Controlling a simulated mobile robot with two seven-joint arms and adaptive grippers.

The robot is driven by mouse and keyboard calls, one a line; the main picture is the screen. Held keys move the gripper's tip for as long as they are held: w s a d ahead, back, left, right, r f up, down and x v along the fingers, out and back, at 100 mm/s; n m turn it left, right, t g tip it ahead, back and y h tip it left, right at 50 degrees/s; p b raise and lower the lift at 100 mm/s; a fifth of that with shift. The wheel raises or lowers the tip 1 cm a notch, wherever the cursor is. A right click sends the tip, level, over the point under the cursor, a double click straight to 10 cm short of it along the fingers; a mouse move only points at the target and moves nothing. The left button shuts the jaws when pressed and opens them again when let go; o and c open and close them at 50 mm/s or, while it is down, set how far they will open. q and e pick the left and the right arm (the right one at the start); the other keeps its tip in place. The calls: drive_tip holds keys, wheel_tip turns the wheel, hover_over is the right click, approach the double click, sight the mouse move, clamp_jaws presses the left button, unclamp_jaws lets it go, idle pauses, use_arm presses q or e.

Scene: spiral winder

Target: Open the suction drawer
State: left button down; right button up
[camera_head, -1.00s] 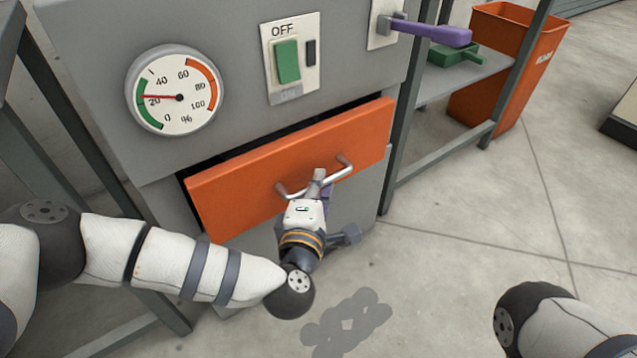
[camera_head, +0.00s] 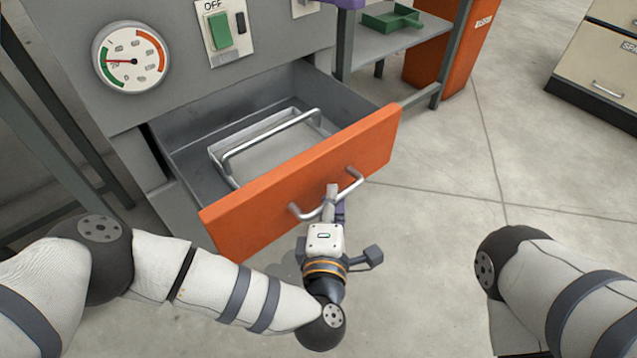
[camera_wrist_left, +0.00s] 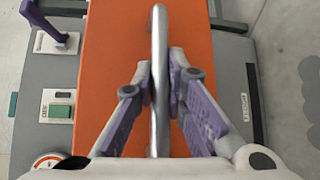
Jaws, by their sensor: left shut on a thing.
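The suction drawer has an orange front (camera_head: 265,205) and is pulled well out of the grey machine in the head view. A metal tray or frame with a raised bar handle (camera_head: 270,138) lies inside it. My left gripper (camera_head: 331,205) is at the drawer's silver handle (camera_head: 352,183), shut on it. In the left wrist view the handle (camera_wrist_left: 159,60) runs between the two purple-padded fingers (camera_wrist_left: 162,90), against the orange front (camera_wrist_left: 115,50). My right arm shows at the lower right; its gripper is outside the view.
A gauge (camera_head: 131,58) and a green switch (camera_head: 220,31) are on the machine panel above the drawer. A shelf with a green tray (camera_head: 392,18) stands to the right, near an orange bin (camera_head: 440,62). A beige cabinet (camera_head: 598,65) is at far right.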

use_arm(q)
drive_tip(key=shift+s+d, duration=0.75)
drive_tip(key=shift+s, duration=0.35)
drive_tip(key=c, duration=1.6)
unclamp_jaws()
drive_tip(key=shift+d, duration=0.1)
drive_tip(key=v, duration=1.2)
